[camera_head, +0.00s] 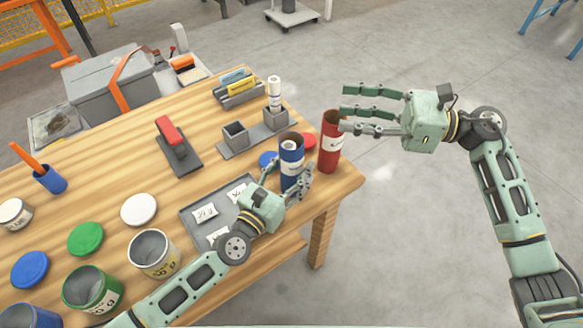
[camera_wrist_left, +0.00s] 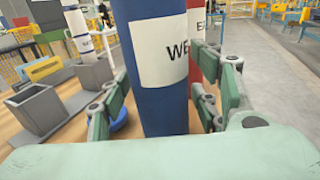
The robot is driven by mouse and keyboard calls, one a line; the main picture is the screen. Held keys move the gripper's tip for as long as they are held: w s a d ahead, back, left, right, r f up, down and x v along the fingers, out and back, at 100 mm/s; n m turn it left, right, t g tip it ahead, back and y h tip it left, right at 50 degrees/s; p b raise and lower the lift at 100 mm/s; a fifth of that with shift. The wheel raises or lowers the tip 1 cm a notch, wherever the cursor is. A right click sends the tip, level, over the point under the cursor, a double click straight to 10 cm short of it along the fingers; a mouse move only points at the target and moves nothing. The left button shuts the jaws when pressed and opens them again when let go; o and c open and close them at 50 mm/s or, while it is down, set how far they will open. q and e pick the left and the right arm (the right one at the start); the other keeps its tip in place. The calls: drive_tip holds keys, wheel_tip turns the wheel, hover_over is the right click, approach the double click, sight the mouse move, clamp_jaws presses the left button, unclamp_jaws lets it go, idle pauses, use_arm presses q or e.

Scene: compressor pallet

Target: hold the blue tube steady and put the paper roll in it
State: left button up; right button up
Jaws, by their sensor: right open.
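The blue tube (camera_head: 291,172) stands upright near the table's right corner, its white label facing me. My left gripper (camera_head: 284,178) has its fingers on both sides of the tube. In the left wrist view the blue tube (camera_wrist_left: 165,110) fills the middle, with fingertips against its sides. A white paper roll (camera_head: 274,92) stands upright in a grey holder behind the tube; it also shows at upper left in the left wrist view (camera_wrist_left: 77,30). My right gripper (camera_head: 343,108) is open and empty, its fingers pointing left above the red tube.
A red tube (camera_head: 330,145) stands right of the blue one. An empty grey holder (camera_head: 235,136) and a red-handled tool (camera_head: 172,140) are farther left. A grey tray (camera_head: 190,212) with labels, tins and coloured lids cover the front left. The floor right of the table is clear.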

idle(0.3)
use_arm(q)
drive_tip(key=v, duration=1.2)
